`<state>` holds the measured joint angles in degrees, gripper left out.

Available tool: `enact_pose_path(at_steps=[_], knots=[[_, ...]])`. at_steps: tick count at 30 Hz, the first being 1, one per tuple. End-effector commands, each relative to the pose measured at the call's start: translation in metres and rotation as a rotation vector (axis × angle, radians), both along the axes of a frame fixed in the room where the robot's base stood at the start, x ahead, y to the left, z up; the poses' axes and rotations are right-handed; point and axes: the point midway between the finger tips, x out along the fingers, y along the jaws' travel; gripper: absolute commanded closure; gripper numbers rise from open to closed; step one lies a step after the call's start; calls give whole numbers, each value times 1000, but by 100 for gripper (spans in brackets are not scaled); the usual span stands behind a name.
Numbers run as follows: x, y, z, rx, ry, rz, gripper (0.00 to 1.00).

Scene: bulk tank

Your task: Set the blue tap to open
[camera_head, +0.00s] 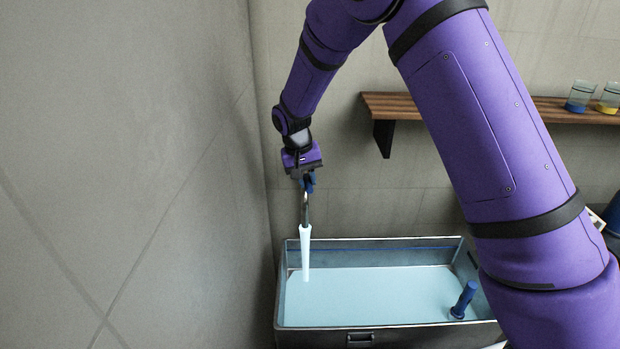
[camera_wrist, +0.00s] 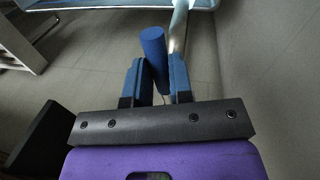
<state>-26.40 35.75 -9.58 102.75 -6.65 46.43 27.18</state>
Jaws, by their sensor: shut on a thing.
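The blue tap's handle (camera_wrist: 153,42) is a blue cylinder that sits between the two blue fingers of my gripper (camera_wrist: 157,68) in the wrist view. My gripper (camera_head: 307,178) is shut on it, above the left end of the tank in the head view, and hides most of the handle there. The metal spout (camera_head: 305,210) hangs down below my gripper. A pale stream (camera_head: 305,245) runs from it into the tank (camera_head: 400,330), which holds pale blue liquid.
A blue cylinder (camera_head: 464,300) stands at the tank's right end. A wooden shelf (camera_head: 410,105) on the back wall carries a blue cup (camera_head: 579,98) and a yellow-based cup (camera_head: 609,100). A plain wall (camera_head: 130,170) stands close on the left.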

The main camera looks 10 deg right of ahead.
Motion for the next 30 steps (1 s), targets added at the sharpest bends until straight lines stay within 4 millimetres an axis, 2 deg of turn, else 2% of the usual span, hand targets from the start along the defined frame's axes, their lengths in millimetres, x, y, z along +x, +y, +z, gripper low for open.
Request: enact_pose_path(at_steps=[16, 17, 19, 20, 30], knots=[[1, 2, 0, 1, -2, -22, 100], [1, 2, 0, 1, -2, -22, 72], [1, 2, 0, 1, -2, -22, 56], [1, 2, 0, 1, -2, -22, 54], [1, 2, 4, 1, -1, -21, 54]])
